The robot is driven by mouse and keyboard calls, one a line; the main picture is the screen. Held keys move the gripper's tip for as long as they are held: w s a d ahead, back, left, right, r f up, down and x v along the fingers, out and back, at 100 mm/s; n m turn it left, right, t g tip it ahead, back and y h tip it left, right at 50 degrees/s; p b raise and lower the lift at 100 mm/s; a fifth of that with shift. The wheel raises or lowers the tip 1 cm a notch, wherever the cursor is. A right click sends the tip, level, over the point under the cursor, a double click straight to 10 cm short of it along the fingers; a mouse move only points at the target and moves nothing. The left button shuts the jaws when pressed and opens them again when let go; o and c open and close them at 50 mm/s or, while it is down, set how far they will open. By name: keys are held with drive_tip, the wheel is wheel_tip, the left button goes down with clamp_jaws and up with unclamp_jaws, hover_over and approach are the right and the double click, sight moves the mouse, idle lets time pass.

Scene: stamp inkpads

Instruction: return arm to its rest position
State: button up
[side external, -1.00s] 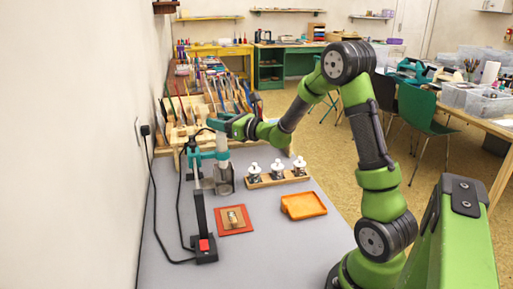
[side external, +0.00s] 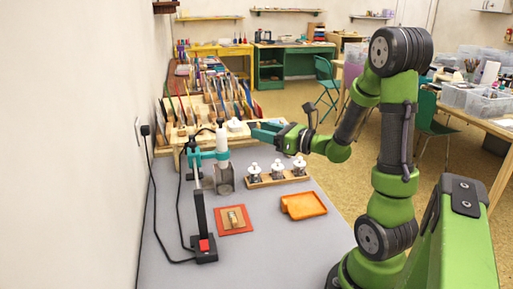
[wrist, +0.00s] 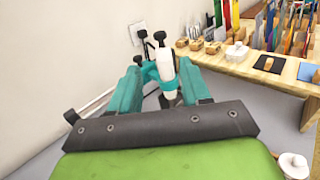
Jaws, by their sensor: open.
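My gripper (side external: 258,128) is open and empty, held in the air above the back of the grey table (side external: 290,232). In the side view it points left, behind and above the row of white-topped stamps. In the wrist view its two teal fingers (wrist: 165,91) stand apart, with a white-and-teal upright device seen beyond the gap. The device (side external: 222,165) stands on the table left of my gripper, apart from it. An orange-red pad with a small block (side external: 234,219) and an orange tray (side external: 304,206) lie on the table.
Several white-topped stamps (side external: 277,172) stand in a wooden holder below my gripper. A wooden rack (side external: 187,131) full of tools is at the back left. A black stand with a red switch (side external: 203,243) and its cable are near the wall. The table's front middle is clear.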

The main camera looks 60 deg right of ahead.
drive_tip(key=shift+s, duration=0.6)
drive_tip(key=s+a+f+n+g+y, duration=0.3)
drive_tip(key=a+n+g, duration=0.3)
drive_tip(key=a+n, duration=0.3)
drive_tip(key=s+a+f+n+g+y, duration=0.25)
drive_tip(key=a+n+g+y, duration=0.2)
drive_tip(key=a+n, duration=0.4)
drive_tip(key=s+a+r+n+h, duration=0.4)
drive_tip(key=r+n, duration=0.3)
drive_tip(key=n, duration=0.7)
drive_tip(key=shift+s+h, duration=0.45)
drive_tip(key=shift+h, duration=0.3)
